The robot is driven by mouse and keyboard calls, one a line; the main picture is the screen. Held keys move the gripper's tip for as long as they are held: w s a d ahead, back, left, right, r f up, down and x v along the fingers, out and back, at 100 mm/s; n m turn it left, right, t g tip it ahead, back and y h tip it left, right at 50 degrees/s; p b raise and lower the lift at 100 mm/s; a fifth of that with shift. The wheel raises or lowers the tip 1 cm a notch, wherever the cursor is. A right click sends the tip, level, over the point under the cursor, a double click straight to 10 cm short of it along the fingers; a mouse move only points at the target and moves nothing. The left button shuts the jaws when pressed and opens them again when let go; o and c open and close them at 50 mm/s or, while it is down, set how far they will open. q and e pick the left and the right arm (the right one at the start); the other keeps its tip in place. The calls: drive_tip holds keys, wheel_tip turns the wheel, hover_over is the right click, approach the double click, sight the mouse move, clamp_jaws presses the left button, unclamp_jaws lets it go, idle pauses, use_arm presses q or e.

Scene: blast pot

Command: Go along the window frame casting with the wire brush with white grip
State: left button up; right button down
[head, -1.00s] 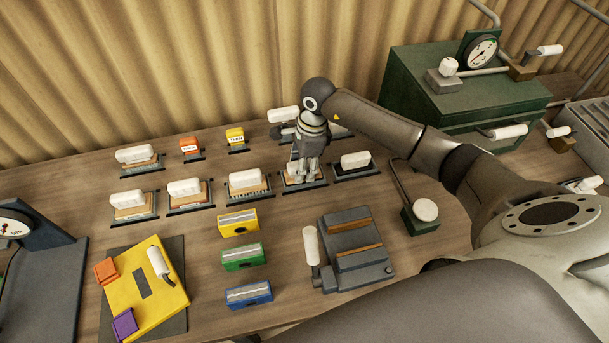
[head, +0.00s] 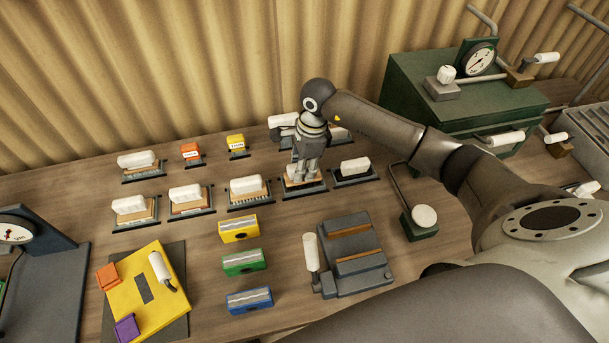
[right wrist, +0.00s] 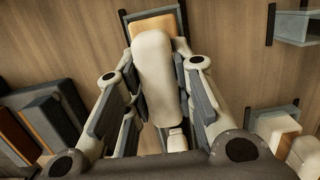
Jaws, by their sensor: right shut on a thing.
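My right gripper (head: 303,175) points down at a holder in the front row of the brush stands. It is shut on a white-grip brush, whose long white grip (right wrist: 155,65) lies between the fingers in the right wrist view. The brush's wood-coloured body (right wrist: 160,22) shows past the grip, still at its dark holder; its bristles are hidden. A yellow block with a dark rectangular opening (head: 165,312) lies on a dark mat at front left and may be the window frame casting, but I cannot be sure. My left gripper is not in view.
More white-grip brushes (head: 246,187) stand in holders on both sides. Yellow, green (head: 244,263) and blue blocks lie in front. A grey vise-like block (head: 353,252) stands at front centre, and a green cabinet with a gauge (head: 425,100) at back right.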

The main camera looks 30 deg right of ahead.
drive_tip(key=shift+r+p, duration=0.85)
drive_tip(key=shift+r, duration=1)
